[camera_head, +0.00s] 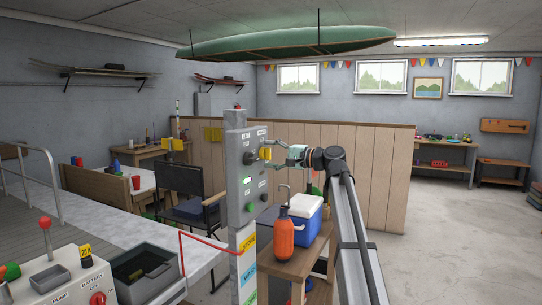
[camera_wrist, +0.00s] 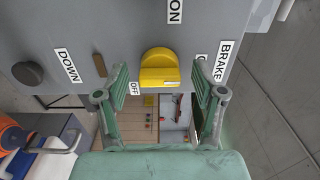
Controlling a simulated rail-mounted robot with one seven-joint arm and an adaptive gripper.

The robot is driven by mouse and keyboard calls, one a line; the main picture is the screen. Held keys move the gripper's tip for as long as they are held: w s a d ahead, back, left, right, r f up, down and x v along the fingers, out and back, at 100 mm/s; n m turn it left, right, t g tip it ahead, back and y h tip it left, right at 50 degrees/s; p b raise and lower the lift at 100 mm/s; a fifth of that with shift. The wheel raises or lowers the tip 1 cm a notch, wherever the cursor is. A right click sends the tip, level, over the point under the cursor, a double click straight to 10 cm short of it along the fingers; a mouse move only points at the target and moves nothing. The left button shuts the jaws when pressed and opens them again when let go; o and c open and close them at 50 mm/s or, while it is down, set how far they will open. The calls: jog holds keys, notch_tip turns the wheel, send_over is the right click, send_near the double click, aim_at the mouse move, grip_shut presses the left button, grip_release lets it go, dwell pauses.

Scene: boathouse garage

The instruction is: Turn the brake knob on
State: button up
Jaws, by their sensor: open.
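The yellow brake knob (camera_wrist: 158,68) sits on the grey control box in the wrist view, beside the labels "BRAKE" (camera_wrist: 222,62), "OFF" (camera_wrist: 134,88) and "ON" (camera_wrist: 174,11). Its raised grip runs roughly sideways in that view; I cannot tell which end is the pointer. In the head view the knob (camera_head: 265,153) shows on the box's right-hand face. My gripper (camera_wrist: 160,78) is open, with one green finger on each side of the knob and gaps between. In the head view my gripper (camera_head: 278,154) reaches the knob from the right.
The control box (camera_head: 236,160) stands on a post and also carries a dark button (camera_wrist: 28,73) near "DOWN" and a green button (camera_head: 250,207). Below are an orange jug (camera_head: 284,236) and a blue cooler (camera_head: 303,219) on a wooden table. Open floor lies to the right.

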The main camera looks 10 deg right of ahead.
jog(key=shift+s+d, duration=0.1)
jog(key=v, duration=1.1)
jog(key=shift+s+d, duration=0.25)
jog(key=shift+d, duration=0.05)
